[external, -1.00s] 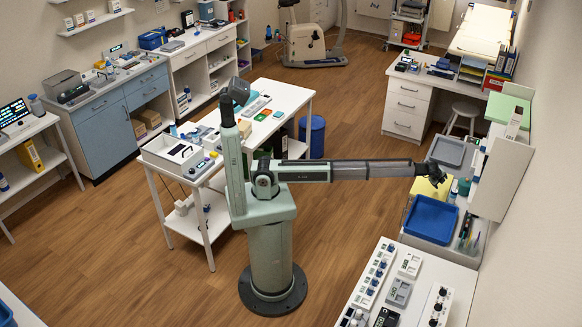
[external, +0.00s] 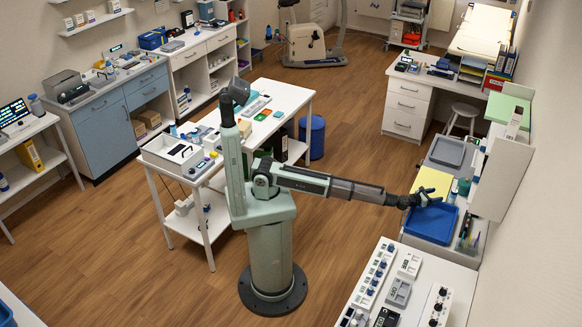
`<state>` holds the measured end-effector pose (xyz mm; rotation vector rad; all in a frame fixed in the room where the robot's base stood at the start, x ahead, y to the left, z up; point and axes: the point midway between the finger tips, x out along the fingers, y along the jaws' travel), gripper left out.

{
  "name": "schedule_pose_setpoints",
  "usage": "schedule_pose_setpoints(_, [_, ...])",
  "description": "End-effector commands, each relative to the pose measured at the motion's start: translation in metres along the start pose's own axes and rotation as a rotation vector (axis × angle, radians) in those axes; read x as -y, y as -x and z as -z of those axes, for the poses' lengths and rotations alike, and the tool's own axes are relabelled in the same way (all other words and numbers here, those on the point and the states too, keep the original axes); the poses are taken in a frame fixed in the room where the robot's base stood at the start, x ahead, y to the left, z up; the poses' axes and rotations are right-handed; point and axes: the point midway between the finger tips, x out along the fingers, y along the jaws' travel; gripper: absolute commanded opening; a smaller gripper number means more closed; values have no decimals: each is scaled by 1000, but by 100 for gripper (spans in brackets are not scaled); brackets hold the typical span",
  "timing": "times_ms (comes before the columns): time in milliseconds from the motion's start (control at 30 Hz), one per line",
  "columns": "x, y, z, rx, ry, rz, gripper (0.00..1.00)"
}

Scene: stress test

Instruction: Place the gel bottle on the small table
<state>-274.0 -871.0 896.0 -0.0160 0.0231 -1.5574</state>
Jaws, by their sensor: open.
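My gripper (external: 432,199) is at the right, over the far edge of a blue tray (external: 428,224) on the white counter by the right wall. It is small and dark here, and I see nothing held in it. I cannot pick out the gel bottle for sure. A white bottle-like item with a dark label (external: 514,123) stands on the ledge at the right wall. A small teal container (external: 464,187) stands right of my gripper. A white table with a lower shelf (external: 208,228) stands left of my base; I cannot tell whether it is the small table.
A yellow sheet (external: 432,182) and a grey tray (external: 446,152) lie beyond the blue tray. A pen holder (external: 467,240) stands at its right. A white panel (external: 500,180) rises beside the counter. A control-panel table (external: 400,290) is in front. The floor between is clear.

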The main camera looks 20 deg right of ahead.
Motion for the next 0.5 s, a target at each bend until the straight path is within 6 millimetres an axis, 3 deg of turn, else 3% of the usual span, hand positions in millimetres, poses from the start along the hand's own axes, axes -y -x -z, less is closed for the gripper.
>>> schedule_pose_setpoints(233, [4, -10, 1, 5, -28, 15, 72])
schedule_pose_setpoints(500, [5, -53, 1, 5, -26, 12, 72])
